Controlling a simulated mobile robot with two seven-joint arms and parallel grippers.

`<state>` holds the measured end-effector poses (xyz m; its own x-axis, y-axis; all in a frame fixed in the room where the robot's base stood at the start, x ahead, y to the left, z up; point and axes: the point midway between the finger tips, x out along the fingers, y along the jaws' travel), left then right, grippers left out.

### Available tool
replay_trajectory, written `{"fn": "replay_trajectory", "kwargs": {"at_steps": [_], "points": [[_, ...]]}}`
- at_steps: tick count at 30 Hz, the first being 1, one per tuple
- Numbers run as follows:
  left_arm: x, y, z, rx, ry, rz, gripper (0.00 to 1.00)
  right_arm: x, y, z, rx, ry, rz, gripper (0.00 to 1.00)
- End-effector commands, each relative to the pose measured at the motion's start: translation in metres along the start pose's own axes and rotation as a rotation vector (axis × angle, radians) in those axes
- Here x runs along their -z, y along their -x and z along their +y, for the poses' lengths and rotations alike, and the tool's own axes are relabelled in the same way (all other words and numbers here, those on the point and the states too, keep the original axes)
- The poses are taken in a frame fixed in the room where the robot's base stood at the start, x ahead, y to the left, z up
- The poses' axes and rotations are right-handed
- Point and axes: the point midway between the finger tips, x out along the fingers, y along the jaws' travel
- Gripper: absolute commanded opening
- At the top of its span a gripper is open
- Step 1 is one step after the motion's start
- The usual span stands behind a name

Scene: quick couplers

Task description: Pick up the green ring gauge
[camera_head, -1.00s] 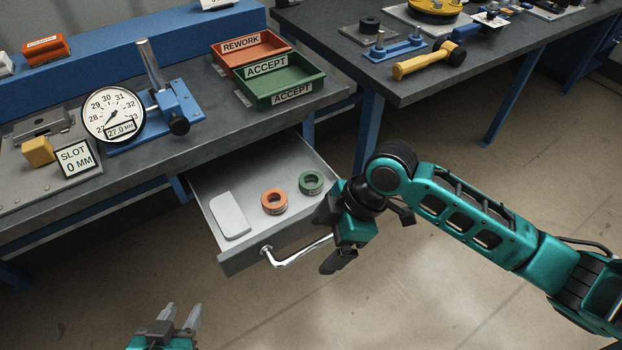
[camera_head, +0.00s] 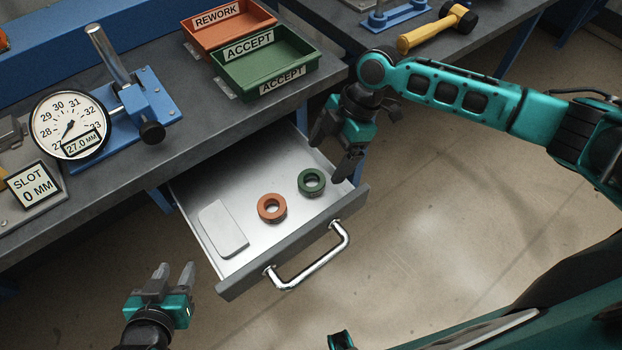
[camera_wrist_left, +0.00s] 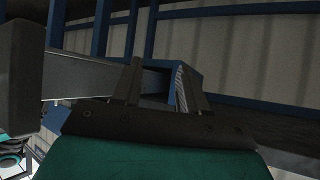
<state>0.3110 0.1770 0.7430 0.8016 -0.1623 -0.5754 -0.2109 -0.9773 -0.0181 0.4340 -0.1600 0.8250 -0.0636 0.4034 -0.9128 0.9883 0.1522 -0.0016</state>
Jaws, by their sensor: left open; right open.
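The green ring gauge (camera_head: 311,183) lies flat in the open drawer (camera_head: 275,242), towards its right side. An orange ring gauge (camera_head: 272,208) lies just left of it, apart from it. My right gripper (camera_head: 333,157) hangs open and empty above the drawer's right edge, close to the green ring but apart from it. My left gripper (camera_head: 174,274) is open and empty, left of the drawer and near the bottom of the head view. Its fingers also show in the left wrist view (camera_wrist_left: 160,90), with no ring between them.
A pale flat plate (camera_head: 223,229) lies at the drawer's left. The drawer's handle (camera_head: 312,262) sticks out in front. Above, the bench holds a dial gauge (camera_head: 68,125), a green ACCEPT tray (camera_head: 307,72) and an orange REWORK tray (camera_head: 192,42).

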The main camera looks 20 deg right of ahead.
Motion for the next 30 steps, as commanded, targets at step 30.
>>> {"fn": "replay_trajectory", "kwargs": {"at_steps": [30], "points": [[0.004,-0.005,-0.001,0.001,-0.004,0.015,0.43,0.004,-0.068,0.001,-0.002,-0.001,0.0,0.78]]}}
